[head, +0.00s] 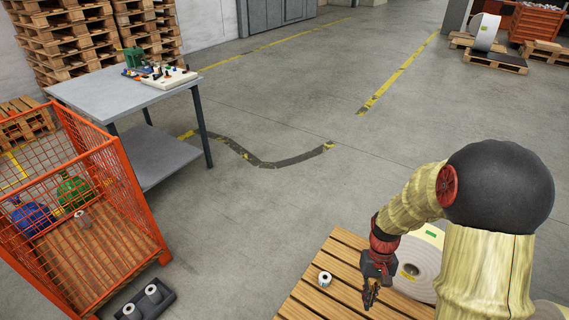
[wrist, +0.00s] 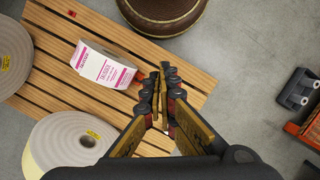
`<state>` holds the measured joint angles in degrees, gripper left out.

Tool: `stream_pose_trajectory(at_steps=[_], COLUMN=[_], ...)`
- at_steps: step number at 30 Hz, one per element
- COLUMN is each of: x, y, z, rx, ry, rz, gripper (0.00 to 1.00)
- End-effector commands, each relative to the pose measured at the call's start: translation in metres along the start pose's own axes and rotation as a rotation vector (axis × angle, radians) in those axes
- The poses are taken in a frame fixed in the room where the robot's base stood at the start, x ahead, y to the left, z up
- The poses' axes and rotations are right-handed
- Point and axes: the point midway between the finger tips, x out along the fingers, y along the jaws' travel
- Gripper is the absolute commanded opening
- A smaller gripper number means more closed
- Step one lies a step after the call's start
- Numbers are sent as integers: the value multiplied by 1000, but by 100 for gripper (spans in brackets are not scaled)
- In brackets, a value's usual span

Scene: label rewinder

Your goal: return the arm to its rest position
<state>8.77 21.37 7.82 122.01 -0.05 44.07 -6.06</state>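My arm reaches out bent over the slatted wooden pallet at the lower right of the head view. My gripper (head: 371,298) points down above the pallet (head: 341,247). In the wrist view my gripper (wrist: 160,78) has its fingers drawn together, with only a thin slit and nothing seen held between them. A small white roll (head: 324,280) stands on the pallet to the left of my gripper in the head view. A large label roll (head: 419,262) lies on the pallet behind my gripper, partly hidden by my arm.
Another large roll (wrist: 72,146) is close by. An orange mesh crate (head: 122,163) and a black tray with rolls (head: 143,300) stand left. A grey table (head: 137,98) is farther back. Open floor lies between.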

Motion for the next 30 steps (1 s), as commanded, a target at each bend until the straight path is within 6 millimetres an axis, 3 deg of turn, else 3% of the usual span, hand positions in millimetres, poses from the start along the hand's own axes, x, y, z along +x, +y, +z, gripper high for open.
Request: stream_pose_trajectory(at_steps=[1, 3, 9, 21, 30], x=[-20, -42, -97, -180, -236], y=[-4, -8, -20, -41, -54], z=[10, 24, 64, 142, 185], rx=[8, 21, 45, 20, -23], ry=[26, 51, 140, 380, 625], rz=[4, 8, 16, 26, 27], gripper=[0, 0, 0, 0, 0])
